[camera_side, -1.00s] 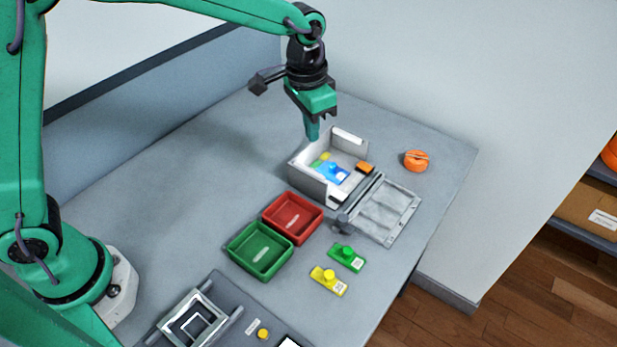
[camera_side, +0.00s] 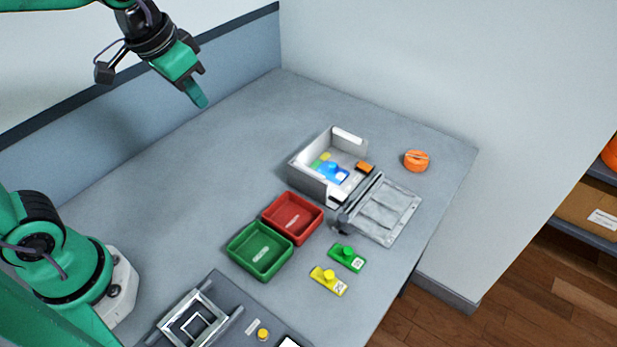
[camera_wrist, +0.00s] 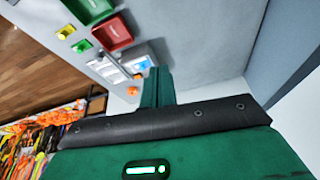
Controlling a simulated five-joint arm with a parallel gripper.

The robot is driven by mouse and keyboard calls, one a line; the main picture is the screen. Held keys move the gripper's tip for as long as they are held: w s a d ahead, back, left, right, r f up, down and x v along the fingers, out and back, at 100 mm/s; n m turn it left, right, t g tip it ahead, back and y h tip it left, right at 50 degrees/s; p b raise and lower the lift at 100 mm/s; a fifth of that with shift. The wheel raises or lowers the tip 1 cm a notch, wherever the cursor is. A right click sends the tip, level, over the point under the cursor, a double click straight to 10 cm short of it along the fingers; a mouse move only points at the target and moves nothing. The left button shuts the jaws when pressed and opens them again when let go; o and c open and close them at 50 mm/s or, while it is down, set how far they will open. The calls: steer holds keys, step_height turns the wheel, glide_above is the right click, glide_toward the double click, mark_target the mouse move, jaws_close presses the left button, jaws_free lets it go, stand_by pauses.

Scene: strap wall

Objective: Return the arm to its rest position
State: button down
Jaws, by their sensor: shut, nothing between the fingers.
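My gripper (camera_side: 199,99) is at the upper left of the side view, raised above the back of the table and clear of everything on it. Its green fingers are together and hold nothing. The fingers also show in the wrist view (camera_wrist: 157,88), pointing toward the wall side of the table. My upper arm reaches out of the top of the side view, so part of it is hidden.
A grey box (camera_side: 310,180) stands open with a blue piece (camera_side: 331,171) inside; its lid (camera_side: 388,212) lies open on the right. Red (camera_side: 292,218) and green (camera_side: 260,251) trays, green (camera_side: 347,258) and yellow (camera_side: 329,281) pieces and an orange roll (camera_side: 416,160) lie around it. The table's back left is bare.

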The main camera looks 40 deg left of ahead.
steer(key=s+a+f+n+t, duration=0.1)
steer(key=s+a, duration=0.2)
steer(key=s, duration=0.5)
steer(key=shift+s+a+f+n+t, duration=0.2)
steer(key=shift+a+n+t, duration=0.1)
steer(key=shift+a+n, duration=0.1)
steer(key=shift+w+r, duration=0.1)
steer(key=shift+r, duration=0.05)
steer(key=w+d+r+m+g, duration=0.1)
steer(key=w+d+m+g, duration=0.1)
steer(key=w+d+m, duration=0.45)
steer(key=w+d+m+g, duration=0.1)
steer(key=w+d+m, duration=0.3)
steer(key=w, duration=0.6)
steer(key=w+d+f+m+g, duration=0.1)
steer(key=w+d+f+m, duration=0.2)
steer(key=w+d+f, duration=0.1)
steer(key=w+d+f+m+g, duration=0.1)
steer(key=w+d+f+m, duration=0.3)
steer(key=d, duration=0.5)
steer(key=shift+d+f+g, duration=0.15)
steer(key=shift+f+g, duration=0.15)
steer(key=shift+f, duration=0.65)
steer(key=shift+f+m, duration=0.1)
steer(key=shift+m, duration=0.15)
